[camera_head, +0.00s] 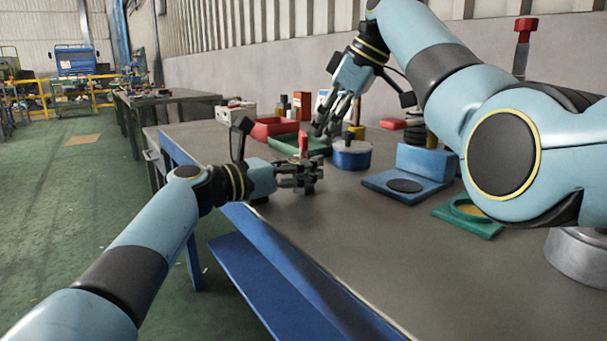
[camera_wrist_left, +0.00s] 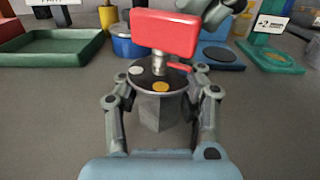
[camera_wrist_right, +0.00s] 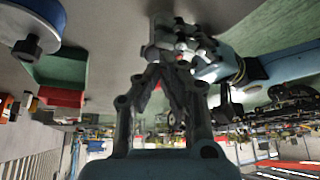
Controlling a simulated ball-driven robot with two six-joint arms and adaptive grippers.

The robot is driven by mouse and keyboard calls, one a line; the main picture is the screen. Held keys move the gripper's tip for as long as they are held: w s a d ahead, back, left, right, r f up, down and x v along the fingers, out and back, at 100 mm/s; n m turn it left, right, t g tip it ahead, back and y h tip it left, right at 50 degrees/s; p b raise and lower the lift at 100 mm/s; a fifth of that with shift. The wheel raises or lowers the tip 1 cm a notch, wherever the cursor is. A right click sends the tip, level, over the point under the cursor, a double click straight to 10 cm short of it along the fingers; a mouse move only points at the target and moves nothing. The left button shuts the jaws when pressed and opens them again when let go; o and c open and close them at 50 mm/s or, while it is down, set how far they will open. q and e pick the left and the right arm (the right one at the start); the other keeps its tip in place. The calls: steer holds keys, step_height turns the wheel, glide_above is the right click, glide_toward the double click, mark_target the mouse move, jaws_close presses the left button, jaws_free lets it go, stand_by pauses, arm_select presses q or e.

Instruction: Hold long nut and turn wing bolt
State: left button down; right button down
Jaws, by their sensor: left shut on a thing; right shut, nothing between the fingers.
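The long nut (camera_wrist_left: 158,112) is a grey metal hex body under a dark round disc bearing a yellow dot and a pale dot. The wing bolt (camera_wrist_left: 165,33) has a red flat wing on a metal shank rising from the disc; its red top also shows in the head view (camera_head: 303,143). My left gripper (camera_head: 312,177) is shut around the nut, which stands upright between its fingers in the left wrist view. My right gripper (camera_head: 326,126) is shut and empty, above and behind the left one, fingers pointing down. It shows partly behind the wing in the left wrist view (camera_wrist_left: 212,12).
A blue round container (camera_head: 352,156), a green tray (camera_head: 297,146) and a red tray (camera_head: 272,128) stand behind the grippers. A blue fixture (camera_head: 425,165) and a green holder (camera_head: 466,215) lie to the right. The table's (camera_head: 340,250) front middle is clear.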

steer(key=shift+s+a, duration=0.25)
steer(key=shift+s, duration=0.15)
stand_by(0.9)
step_height(320, 180, up, 6)
steer(key=shift+s+d, duration=0.2)
steer(key=shift+d, duration=0.2)
stand_by(0.4)
step_height(320, 180, down, 6)
steer(key=shift+w+d, duration=0.4)
steer(key=shift+w, duration=0.05)
stand_by(0.5)
